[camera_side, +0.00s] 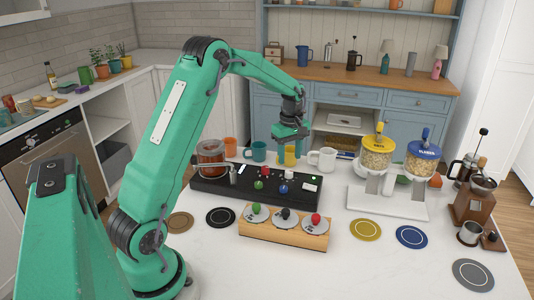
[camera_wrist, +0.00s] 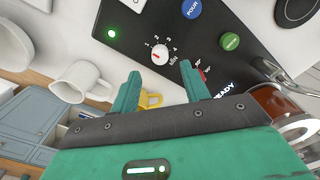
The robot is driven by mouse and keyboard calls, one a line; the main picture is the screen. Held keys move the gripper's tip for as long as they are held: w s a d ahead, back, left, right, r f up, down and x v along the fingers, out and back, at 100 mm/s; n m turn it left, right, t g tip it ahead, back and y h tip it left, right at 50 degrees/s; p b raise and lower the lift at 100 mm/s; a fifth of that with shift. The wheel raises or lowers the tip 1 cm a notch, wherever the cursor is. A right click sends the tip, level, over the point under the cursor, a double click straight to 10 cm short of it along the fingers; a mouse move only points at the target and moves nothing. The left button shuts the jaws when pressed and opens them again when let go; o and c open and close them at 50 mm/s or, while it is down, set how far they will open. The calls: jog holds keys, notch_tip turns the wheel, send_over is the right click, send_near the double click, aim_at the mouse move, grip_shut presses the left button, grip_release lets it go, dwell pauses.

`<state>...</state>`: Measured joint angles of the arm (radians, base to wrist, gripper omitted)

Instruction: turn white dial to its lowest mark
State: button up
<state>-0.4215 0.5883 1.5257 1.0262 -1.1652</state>
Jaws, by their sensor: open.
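The white dial (camera_wrist: 160,54) is on the black panel (camera_wrist: 140,20) in the wrist view. It has a red pointer line and printed marks around it; the line points toward the picture's lower left. I cannot read for sure which mark it meets. The dial shows small in the side view (camera_side: 288,174). My gripper (camera_wrist: 160,73) is open and empty, its fingertips on either side below the dial in the wrist view, apart from it. In the side view my gripper (camera_side: 290,135) hangs above the back of the panel.
A green button (camera_wrist: 229,41), a blue button (camera_wrist: 191,9) and a red control (camera_side: 265,170) are near the dial. A white mug (camera_side: 323,159), yellow mug (camera_wrist: 150,99) and teal mug (camera_side: 256,152) stand behind the panel. A glass pot (camera_side: 211,151) is at its left end.

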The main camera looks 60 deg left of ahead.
aim_at(289, 172)
jog(key=shift+r, duration=1.3)
jog(key=s+d+r+m+t, duration=0.3)
jog(key=s+d+r+m, duration=0.65)
jog(key=d+r, duration=0.3)
jog(key=s+d+m+t, duration=0.1)
jog(key=s+d+m, duration=0.3)
jog(key=s, duration=0.3)
jog(key=s+d+m+t, duration=0.1)
jog(key=s+d+m, duration=0.3)
jog(key=s, duration=0.4)
jog(key=shift+s+d+f+m+t, duration=0.25)
jog(key=shift+d+f+m+t, duration=0.05)
jog(key=shift+d+f+m, duration=0.05)
